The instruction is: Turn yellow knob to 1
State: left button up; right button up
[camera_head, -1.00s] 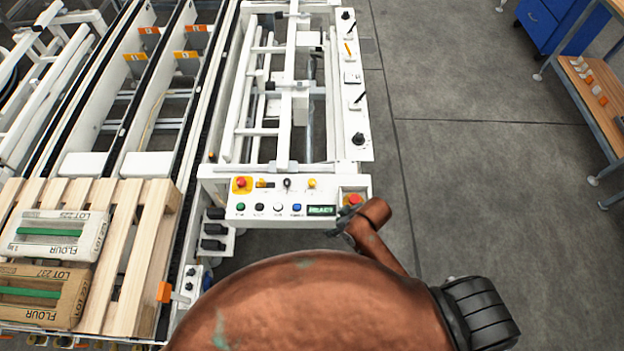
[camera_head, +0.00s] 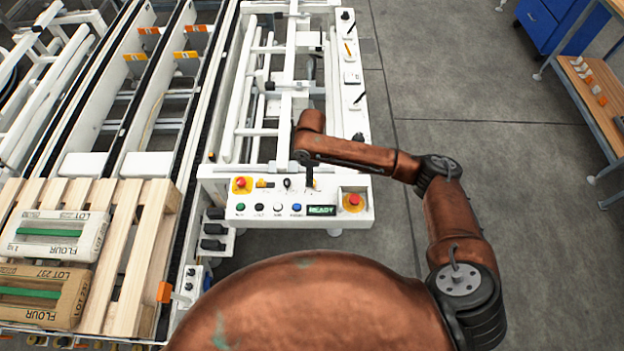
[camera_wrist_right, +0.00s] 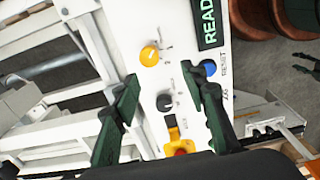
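The yellow knob (camera_wrist_right: 149,56) is on the white control panel (camera_head: 222,213); in the right wrist view it lies just beyond my fingertips, nearer the left finger. Small marks are printed beside it, but I cannot read its setting. My right gripper (camera_wrist_right: 160,74) is open and empty, its two dark green fingers apart. In the head view the right gripper (camera_head: 311,182) points down over the panel's upper right part and hides the yellow knob. I cannot tell its height above the panel.
A black knob (camera_wrist_right: 165,102) sits between my fingers in the wrist view. The panel has red emergency buttons at its left (camera_head: 241,184) and right (camera_head: 353,201), a row of small buttons and a READY display (camera_head: 321,210). White frame bars (camera_head: 285,125) stand behind it.

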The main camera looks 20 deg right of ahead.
jog(key=shift+w+d+r, duration=0.4)
jog(key=shift+w, duration=0.1)
jog(key=shift+w+d+f, duration=0.1)
jog(key=shift+d, duration=0.05)
notch_tip(320, 180, down, 7)
jog(key=shift+f+b, duration=0.15)
jog(key=shift+b, duration=0.25)
jog(key=shift+c, duration=0.3)
grip_shut()
